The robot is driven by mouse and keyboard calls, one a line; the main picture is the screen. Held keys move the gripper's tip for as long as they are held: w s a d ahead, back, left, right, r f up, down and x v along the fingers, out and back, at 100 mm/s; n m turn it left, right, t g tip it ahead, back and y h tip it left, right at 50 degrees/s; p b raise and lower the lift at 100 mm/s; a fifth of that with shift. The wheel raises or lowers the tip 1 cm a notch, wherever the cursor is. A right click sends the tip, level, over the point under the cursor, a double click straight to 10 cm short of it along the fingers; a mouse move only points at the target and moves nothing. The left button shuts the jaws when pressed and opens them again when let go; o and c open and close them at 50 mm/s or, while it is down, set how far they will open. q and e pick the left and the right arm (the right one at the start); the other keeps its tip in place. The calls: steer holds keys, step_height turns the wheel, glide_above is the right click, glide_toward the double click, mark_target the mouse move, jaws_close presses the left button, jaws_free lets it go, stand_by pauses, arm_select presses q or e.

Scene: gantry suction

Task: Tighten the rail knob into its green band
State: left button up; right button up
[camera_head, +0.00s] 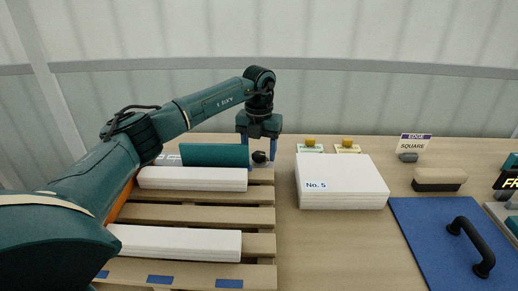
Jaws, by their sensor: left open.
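A small black knob (259,157) sits at the far right corner of the slatted wooden pallet, at the right end of a dark teal block (214,155). I take it for the rail knob. My left gripper (260,155) points down over it, open, with one blue finger on either side. I cannot tell whether the fingers touch the knob. The green band cannot be made out; the knob is small here and the gripper partly covers its surroundings. My right gripper is not in view.
White slabs (180,243) lie on the pallet (200,215). To the right are a white "No. 5" box (340,182), two yellow knobs on cards, a "SQUARE" sign (413,143), a brown-topped block (438,180) and a blue board with a black handle (470,245). Table between pallet and box is clear.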

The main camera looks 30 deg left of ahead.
arm_select(q)
steer(key=c, duration=1)
steer(key=shift+r+m+p, duration=0.2)
steer(key=shift+m+p, duration=0.4)
steer(key=shift+m, duration=0.3)
steer(key=m, duration=0.3)
steer(key=shift+f+p, duration=0.15)
steer(key=shift+p, duration=0.2)
steer(key=o, duration=1)
